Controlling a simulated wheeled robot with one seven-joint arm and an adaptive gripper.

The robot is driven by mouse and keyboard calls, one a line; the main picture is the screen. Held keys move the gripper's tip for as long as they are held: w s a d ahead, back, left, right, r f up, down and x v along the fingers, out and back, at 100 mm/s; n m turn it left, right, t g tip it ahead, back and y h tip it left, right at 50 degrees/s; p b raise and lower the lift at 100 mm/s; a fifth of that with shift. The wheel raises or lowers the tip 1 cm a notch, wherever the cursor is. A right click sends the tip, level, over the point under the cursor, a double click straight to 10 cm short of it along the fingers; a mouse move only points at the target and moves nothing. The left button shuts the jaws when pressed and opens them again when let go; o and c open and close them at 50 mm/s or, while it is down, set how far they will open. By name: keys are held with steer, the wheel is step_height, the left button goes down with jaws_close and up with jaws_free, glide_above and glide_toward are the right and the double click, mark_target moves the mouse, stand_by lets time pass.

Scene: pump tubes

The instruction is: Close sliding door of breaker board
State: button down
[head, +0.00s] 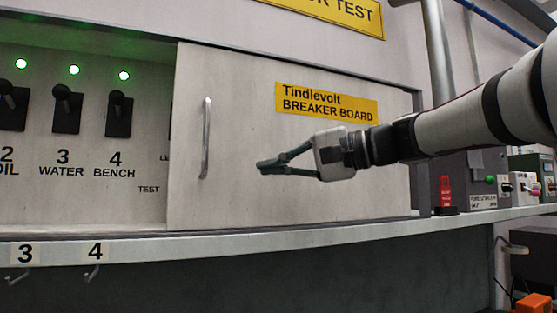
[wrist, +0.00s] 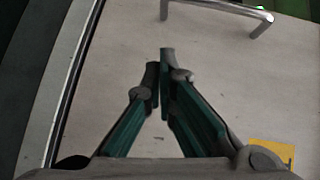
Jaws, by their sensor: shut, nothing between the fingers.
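The sliding door (head: 240,110) of the breaker board is a pale panel with a yellow "Tindlevolt BREAKER BOARD" label (head: 326,103). It covers the right part of the board; the left part stands open and shows several black switches. A vertical metal bar handle (head: 206,138) is near the door's left edge. My gripper (head: 262,167) is shut and empty in front of the door, to the right of the handle and apart from it. In the wrist view my gripper's fingertips (wrist: 160,60) point toward the handle (wrist: 222,10), which lies beyond them over the door's surface (wrist: 215,75).
Black switches (head: 66,108) with green lamps above them are in the open part. A ledge (head: 260,237) runs below the door, with small hooks under labels 3 and 4. A red item (head: 446,192) and grey boxes stand at the right. A grey pipe (head: 438,55) rises behind my arm.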

mark_target(229, 174)
steer(key=p+x, duration=0.1)
steer(key=x, duration=0.4)
steer(key=shift+a, duration=0.25)
steer(key=shift+s+a+f+p, duration=0.1)
steer(key=shift+s+a+p, duration=0.2)
steer(key=shift+a, duration=0.25)
steer(key=shift+s+a+p, duration=0.25)
steer(key=shift+s+a, duration=0.05)
steer(key=shift+a, duration=0.2)
steer(key=shift+s+a+f, duration=0.1)
steer(key=shift+a+f, duration=0.15)
steer(key=shift+a, duration=0.4)
